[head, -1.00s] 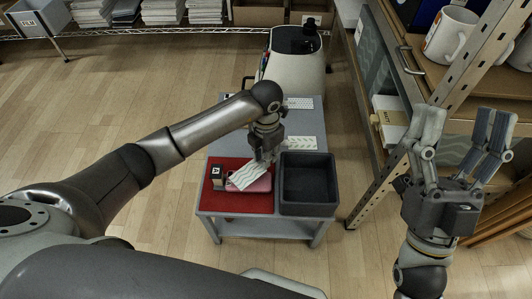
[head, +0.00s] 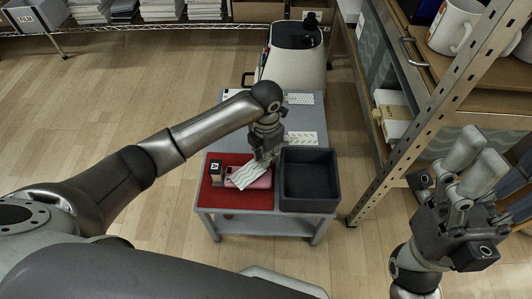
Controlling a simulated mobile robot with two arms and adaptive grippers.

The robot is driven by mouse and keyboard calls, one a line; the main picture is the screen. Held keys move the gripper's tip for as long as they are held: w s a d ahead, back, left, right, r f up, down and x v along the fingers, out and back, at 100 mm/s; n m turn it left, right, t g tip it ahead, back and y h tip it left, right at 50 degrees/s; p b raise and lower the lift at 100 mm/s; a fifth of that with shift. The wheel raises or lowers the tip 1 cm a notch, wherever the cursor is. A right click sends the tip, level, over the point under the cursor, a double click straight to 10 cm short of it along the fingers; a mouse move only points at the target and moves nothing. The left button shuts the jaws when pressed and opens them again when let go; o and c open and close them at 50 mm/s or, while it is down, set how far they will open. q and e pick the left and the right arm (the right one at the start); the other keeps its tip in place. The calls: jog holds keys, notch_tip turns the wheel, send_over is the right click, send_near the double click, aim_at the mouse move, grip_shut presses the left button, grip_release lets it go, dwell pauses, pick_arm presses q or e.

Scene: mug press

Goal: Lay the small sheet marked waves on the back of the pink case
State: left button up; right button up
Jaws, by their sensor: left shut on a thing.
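A small white sheet with a wavy striped pattern (head: 249,175) is held slanted over the pink case (head: 264,183). The case lies on the red mat (head: 240,203), and the sheet covers part of it. My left gripper (head: 262,157) is shut on the sheet's upper right end, just above the case's far side. I cannot tell whether the sheet touches the case. My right gripper (head: 473,163) is empty and its fingers stand apart, raised at the right, away from the table.
A small dark box with a white label (head: 216,170) stands left of the case. A dark open bin (head: 310,207) is on the right of the grey table (head: 230,142). Other patterned sheets (head: 303,137) lie behind it. A shelf with mugs (head: 453,30) stands at the right.

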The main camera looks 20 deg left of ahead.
pick_arm(q)
jog(key=shift+f+b, duration=0.4)
jog(key=shift+f, duration=0.2)
dwell(0.3)
jog(key=o, duration=0.8)
jog(key=shift+r, duration=0.1)
